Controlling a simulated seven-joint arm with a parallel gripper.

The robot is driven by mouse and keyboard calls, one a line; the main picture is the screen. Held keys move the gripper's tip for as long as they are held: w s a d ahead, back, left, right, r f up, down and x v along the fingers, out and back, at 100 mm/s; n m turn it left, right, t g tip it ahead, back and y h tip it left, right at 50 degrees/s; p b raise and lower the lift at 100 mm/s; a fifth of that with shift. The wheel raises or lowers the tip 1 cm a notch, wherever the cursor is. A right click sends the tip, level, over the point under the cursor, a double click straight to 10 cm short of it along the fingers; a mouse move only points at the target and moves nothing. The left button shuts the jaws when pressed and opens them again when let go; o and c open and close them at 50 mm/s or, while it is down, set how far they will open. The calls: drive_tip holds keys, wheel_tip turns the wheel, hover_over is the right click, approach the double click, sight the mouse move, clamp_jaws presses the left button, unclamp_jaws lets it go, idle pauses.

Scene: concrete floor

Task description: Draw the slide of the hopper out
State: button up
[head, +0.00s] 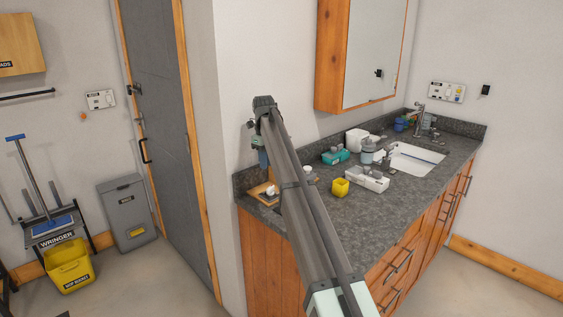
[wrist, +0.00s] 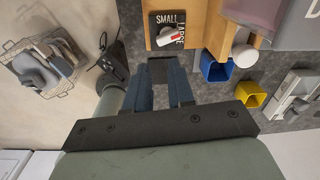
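The hopper seems to be the wooden stand (wrist: 206,22) with a greyish purple bin (wrist: 250,12), at the top of the wrist view. A black plate marked SMALL and LARGE, with a red and white pointer (wrist: 172,37), is on its left part. A white round piece (wrist: 244,56) sits at its lower right; I cannot tell which part is the slide. In the head view my arm hides most of it, leaving a wooden base (head: 262,196). My gripper (wrist: 161,84) points at the stand, its dark blue fingers apart. A dark grey piece shows by the tips; contact is unclear.
A blue cup (wrist: 215,68) is beside the stand and a yellow cup (head: 340,187) stands on the dark counter (head: 400,205). A wire basket (wrist: 40,68) shows at left.

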drive_tip(key=shift+s+a+r+n+t+h, duration=0.15)
drive_tip(key=shift+s+a+n+h, duration=0.05)
drive_tip(key=shift+s+a, duration=0.4)
drive_tip(key=shift+s+a+r+n+t+h, duration=0.2)
drive_tip(key=shift+s+a, duration=0.2)
drive_tip(key=shift+a, duration=0.25)
drive_tip(key=c, duration=0.3)
drive_tip(key=shift+r+n, duration=0.15)
drive_tip(key=shift+n, duration=0.25)
clamp_jaws()
drive_tip(key=w+d+r+n+t+h, duration=0.1)
drive_tip(key=w+d+n+t, duration=0.1)
drive_tip(key=n, duration=1)
drive_tip(key=w+d+r+n+t+h, duration=0.2)
drive_tip(key=n+t, duration=0.1)
drive_tip(key=n, duration=1)
drive_tip(key=shift+r+n, duration=0.3)
drive_tip(key=shift+d, duration=0.15)
